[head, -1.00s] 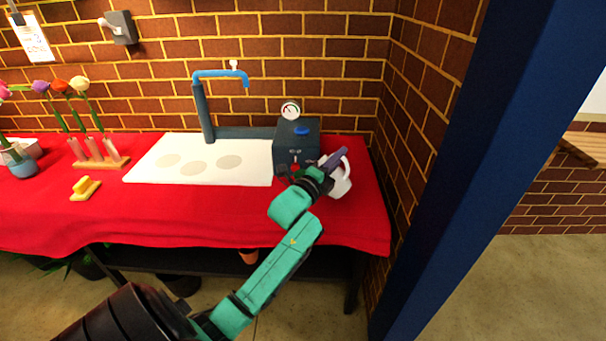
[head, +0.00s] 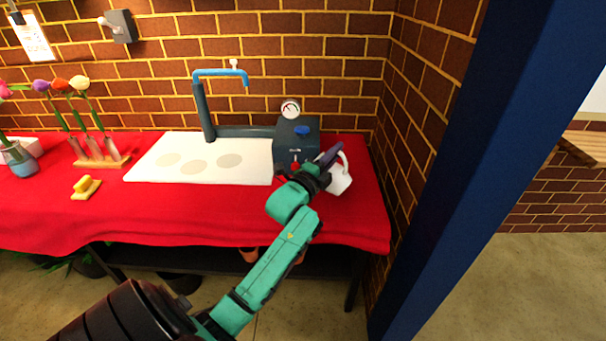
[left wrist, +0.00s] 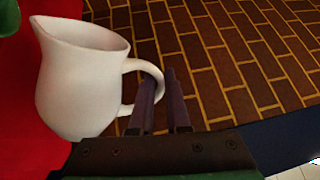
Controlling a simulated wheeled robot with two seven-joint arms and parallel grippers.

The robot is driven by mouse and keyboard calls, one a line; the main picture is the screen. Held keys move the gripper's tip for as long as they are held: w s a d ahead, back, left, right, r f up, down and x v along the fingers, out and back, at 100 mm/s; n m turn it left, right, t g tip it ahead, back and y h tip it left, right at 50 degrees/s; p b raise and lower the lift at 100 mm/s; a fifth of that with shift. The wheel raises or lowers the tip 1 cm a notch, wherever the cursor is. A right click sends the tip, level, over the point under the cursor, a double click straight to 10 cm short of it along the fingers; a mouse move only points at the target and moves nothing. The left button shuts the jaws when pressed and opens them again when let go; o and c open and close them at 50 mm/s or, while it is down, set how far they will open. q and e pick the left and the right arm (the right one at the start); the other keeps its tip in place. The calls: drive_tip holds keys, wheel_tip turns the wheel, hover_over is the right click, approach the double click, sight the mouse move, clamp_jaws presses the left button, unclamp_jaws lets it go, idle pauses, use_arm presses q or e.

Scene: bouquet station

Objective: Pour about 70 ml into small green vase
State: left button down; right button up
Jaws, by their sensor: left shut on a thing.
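A white jug (head: 340,180) is at the right end of the red-clothed table, beside the dark box. It also shows in the left wrist view (left wrist: 80,85), with its handle (left wrist: 150,70) toward my fingers. My left gripper (head: 331,155) is shut on the jug's handle; its purple fingers (left wrist: 164,100) also show in the left wrist view. I cannot tell whether the jug's base touches the cloth. The jug's contents are hidden. I cannot make out a small green vase; a blue-grey vase (head: 22,165) stands at the far left. My right gripper is out of view.
A dark box with a gauge (head: 296,140) stands just left of the jug. A white mat (head: 215,172) lies under a blue tap (head: 220,73). A brick wall borders the right.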

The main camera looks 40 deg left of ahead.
sight(340, 170)
use_arm(q)
drive_tip(key=shift+s+a+r+n+y+p, duration=0.1)
drive_tip(key=shift+a+r+n+y+p, duration=0.3)
drive_tip(key=shift+a+r+n, duration=0.7)
idle(1.6)
drive_tip(key=shift+s+a+n, duration=0.1)
drive_tip(key=shift+a+n, duration=0.5)
drive_tip(key=shift+n, duration=0.2)
idle(0.4)
drive_tip(key=shift+d+f, duration=0.2)
drive_tip(key=shift+d, duration=0.05)
drive_tip(key=d+m, duration=0.1)
drive_tip(key=d+f+m+b, duration=0.1)
drive_tip(key=m, duration=0.1)
drive_tip(key=d+f+m+h, duration=0.1)
drive_tip(key=shift+w+d+f+m, duration=0.2)
drive_tip(key=shift+w+d+m, duration=0.05)
drive_tip(key=shift+d+m, duration=0.05)
drive_tip(key=shift+d+f+m+b, duration=0.3)
drive_tip(key=shift+f+m+b, duration=0.15)
drive_tip(key=shift+f+m, duration=0.1)
drive_tip(key=shift+d+f+m+b, duration=0.25)
drive_tip(key=shift+f+m+b, duration=0.2)
drive_tip(key=shift+m, duration=0.1)
drive_tip(key=shift+w+d+f+m, duration=0.15)
drive_tip(key=shift+d+m, duration=0.1)
drive_tip(key=shift+m, duration=0.25)
drive_tip(key=shift+d+h, duration=0.2)
drive_tip(key=shift+h, duration=0.2)
